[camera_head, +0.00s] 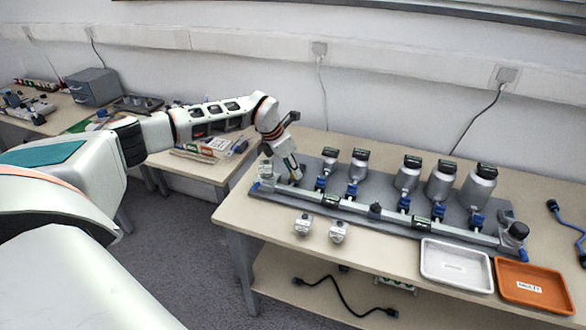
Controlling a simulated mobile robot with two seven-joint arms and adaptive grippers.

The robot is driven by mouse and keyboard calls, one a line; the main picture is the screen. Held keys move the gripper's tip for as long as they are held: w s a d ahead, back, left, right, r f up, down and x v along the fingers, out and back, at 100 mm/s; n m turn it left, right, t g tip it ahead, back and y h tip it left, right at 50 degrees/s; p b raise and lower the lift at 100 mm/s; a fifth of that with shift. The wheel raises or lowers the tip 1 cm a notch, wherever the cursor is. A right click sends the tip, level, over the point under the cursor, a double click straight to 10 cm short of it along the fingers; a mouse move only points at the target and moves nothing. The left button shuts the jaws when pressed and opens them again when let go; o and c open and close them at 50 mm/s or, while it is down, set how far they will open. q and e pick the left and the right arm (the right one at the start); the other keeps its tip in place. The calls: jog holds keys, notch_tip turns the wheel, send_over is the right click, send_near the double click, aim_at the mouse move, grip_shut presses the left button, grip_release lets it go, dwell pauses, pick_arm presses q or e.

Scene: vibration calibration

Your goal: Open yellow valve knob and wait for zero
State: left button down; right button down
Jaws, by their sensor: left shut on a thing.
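A grey calibration rig (390,222) lies along the table, with a long pale pipe and several upright silver cylinders with black tops. My left arm reaches in from the left, and its gripper (289,178) points down at the rig's left end. The gripper is shut on a small part there, largely hidden by the fingers. I cannot make out a yellow knob. A small pale fitting (266,172) stands just left of the gripper. A dark round gauge (518,231) sits at the pipe's right end; its reading is too small to tell. My right gripper is not in view.
A white tray (457,284) and an orange tray (552,305) lie at the front right.

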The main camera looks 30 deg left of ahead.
pick_arm(q)
jog(key=m, duration=0.1)
jog(key=m+h, duration=0.1)
jog(key=shift+w+a+f+m+g+b, duration=0.1)
jog(key=shift+f+m+g+b, duration=0.05)
jog(key=shift+m+g+b, duration=0.45)
jog(key=shift+m+b, duration=0.2)
jog(key=shift+m, duration=0.5)
jog(key=shift+f+m+g+h+b, duration=0.15)
jog(key=shift+m+g+h+b, duration=0.2)
jog(key=shift+m+b, duration=0.4)
jog(key=shift+m+h+b, duration=0.25)
jog(key=shift+m+b, duration=0.2)
jog(key=shift+m, duration=0.5)
jog(key=shift+w+a+m+g+b, duration=0.1)
jog(key=shift+m+g+b, duration=0.5)
jog(key=shift+m, duration=0.2)
jog(key=shift+m+b, duration=0.35)
jog(key=shift+m, duration=0.15)
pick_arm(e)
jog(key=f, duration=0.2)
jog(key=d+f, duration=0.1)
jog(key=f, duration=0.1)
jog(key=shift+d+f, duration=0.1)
pick_arm(q)
jog(key=shift+r, duration=0.25)
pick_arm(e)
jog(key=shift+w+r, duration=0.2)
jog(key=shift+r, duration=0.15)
